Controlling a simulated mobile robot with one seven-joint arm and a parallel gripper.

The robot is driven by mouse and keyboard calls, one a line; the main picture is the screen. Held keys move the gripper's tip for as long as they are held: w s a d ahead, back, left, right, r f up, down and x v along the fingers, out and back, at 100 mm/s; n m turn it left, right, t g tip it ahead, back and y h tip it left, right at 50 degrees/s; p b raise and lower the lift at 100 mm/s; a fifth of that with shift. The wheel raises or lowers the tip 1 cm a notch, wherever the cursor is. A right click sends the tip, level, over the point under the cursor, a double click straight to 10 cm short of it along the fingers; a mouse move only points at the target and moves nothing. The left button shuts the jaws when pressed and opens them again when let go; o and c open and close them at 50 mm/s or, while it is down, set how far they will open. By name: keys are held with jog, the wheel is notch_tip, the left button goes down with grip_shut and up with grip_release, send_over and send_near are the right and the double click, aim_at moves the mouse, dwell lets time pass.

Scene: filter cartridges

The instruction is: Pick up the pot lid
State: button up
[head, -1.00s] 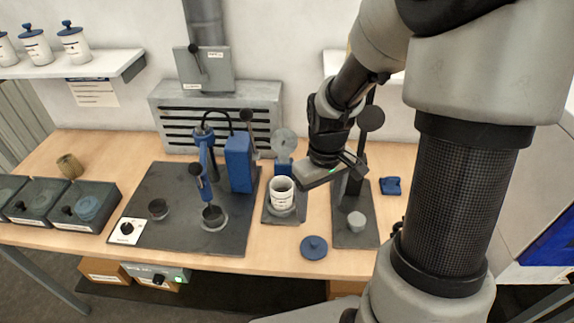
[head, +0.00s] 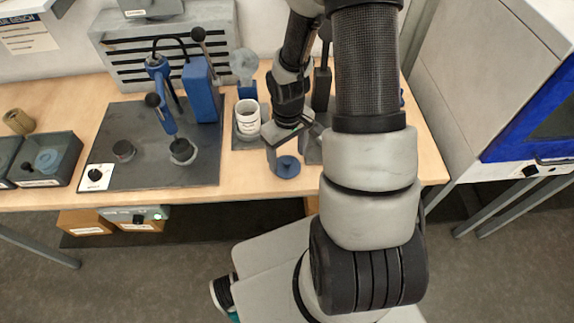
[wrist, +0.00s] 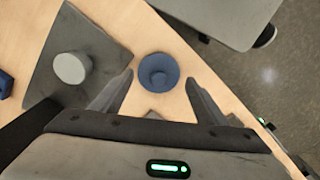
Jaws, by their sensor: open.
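The blue pot lid (head: 287,166) lies flat on the wooden table near its front edge, with a round knob on top. In the wrist view the lid (wrist: 158,72) sits just beyond and between the spread fingertips. My gripper (wrist: 158,88) is open and empty above the table. It also shows in the head view (head: 284,158), right at the lid and partly in front of it. The wrist view does not show the height gap clearly.
A blue press (head: 203,92) stands on a large dark mat to the left. The table's front edge (head: 255,196) is near. Bare wood surrounds the lid.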

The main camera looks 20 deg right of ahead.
aim_at(288, 161)
jog(key=shift+w+d+f, duration=0.1)
jog(key=shift+f, duration=1.8)
jog(key=c, duration=0.7)
